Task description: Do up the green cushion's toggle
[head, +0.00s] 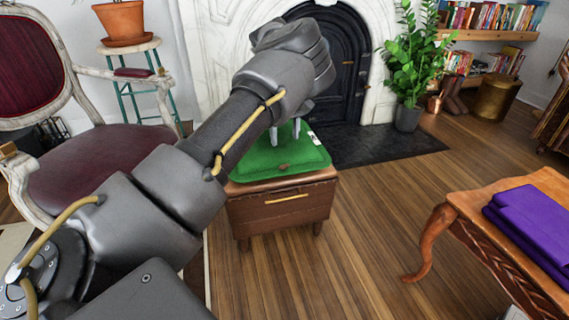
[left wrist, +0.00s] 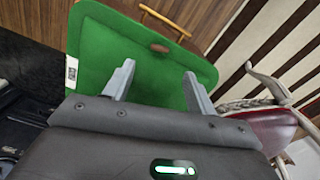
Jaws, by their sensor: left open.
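The green cushion (head: 255,163) lies flat on a small wooden cabinet (head: 262,207) in front of the fireplace. Its toggle (head: 284,166) is a small brown piece near the cushion's front edge; it also shows in the left wrist view (left wrist: 159,48). I cannot tell whether a loop is around it. My left gripper (head: 284,138) is open and empty over the cushion, fingers pointing down. In the left wrist view its fingertips (left wrist: 158,72) stand apart on either side of the toggle's line, short of it. My forearm hides the cushion's back left part. My right gripper is out of view.
A cream-framed armchair with a dark red seat (head: 100,165) stands left of the cabinet. A carved wooden table (head: 468,205) with purple folded cloth (head: 535,220) stands at the right. Bare floor (head: 365,230) lies between table and cabinet. A potted plant (head: 408,118) stands by the fireplace.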

